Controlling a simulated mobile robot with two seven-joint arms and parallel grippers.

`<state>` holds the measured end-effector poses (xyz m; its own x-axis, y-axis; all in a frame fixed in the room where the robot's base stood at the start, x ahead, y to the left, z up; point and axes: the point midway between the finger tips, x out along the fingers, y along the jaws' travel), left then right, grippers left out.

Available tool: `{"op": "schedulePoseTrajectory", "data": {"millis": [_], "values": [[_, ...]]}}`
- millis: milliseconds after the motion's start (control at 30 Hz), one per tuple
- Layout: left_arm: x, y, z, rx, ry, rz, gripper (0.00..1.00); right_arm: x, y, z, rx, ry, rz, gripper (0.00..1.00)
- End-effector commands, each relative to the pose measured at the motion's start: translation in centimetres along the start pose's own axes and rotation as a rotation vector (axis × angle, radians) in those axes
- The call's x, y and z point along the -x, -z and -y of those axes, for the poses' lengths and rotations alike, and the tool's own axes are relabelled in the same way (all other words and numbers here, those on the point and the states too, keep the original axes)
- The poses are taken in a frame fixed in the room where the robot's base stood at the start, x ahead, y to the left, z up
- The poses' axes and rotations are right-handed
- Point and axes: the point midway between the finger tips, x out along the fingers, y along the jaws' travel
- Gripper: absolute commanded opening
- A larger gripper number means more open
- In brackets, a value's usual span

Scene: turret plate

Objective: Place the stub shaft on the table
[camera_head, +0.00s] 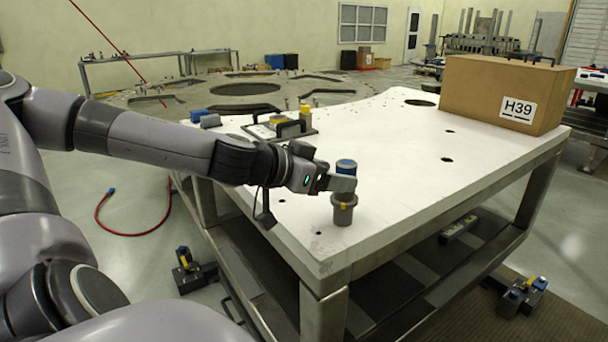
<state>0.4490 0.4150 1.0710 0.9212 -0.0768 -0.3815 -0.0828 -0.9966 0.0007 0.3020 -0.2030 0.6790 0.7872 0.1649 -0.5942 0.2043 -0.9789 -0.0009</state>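The stub shaft (343,212) is a grey, stepped cylinder with a blue top and a small yellow mark below its collar. It is upright at the near edge of the white table top (400,150). Its lower end appears at the table surface, but I cannot tell whether it touches. My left gripper (341,183) reaches in from the left. Its near finger crosses the shaft just below the blue top, and it looks shut on the shaft. The far finger is hidden behind it. My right gripper is out of view.
A cardboard box (505,92) marked H39 stands at the table's back right. A fixture with a yellow part (305,112) sits at the back left. The table has several dark holes. Its middle is clear. A red hose (135,235) lies on the floor at left.

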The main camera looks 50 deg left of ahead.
Motion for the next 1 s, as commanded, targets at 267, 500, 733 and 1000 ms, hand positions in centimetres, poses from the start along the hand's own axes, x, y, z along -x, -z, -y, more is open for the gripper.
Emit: {"op": "schedulePoseTrajectory", "data": {"millis": [267,500,733,1000], "values": [[3.4,0.1,0.1,-0.003,0.002,-0.002,0.71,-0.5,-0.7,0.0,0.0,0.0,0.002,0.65],[5.5,0.1,0.0,-0.004,-0.001,0.0,0.71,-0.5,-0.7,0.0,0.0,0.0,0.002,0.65],[6.0,0.0,0.0,-0.001,-0.002,0.001,0.71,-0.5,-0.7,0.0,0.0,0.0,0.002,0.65],[6.0,0.0,0.0,-0.002,-0.002,0.001,0.71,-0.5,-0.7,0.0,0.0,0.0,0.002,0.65]]}}
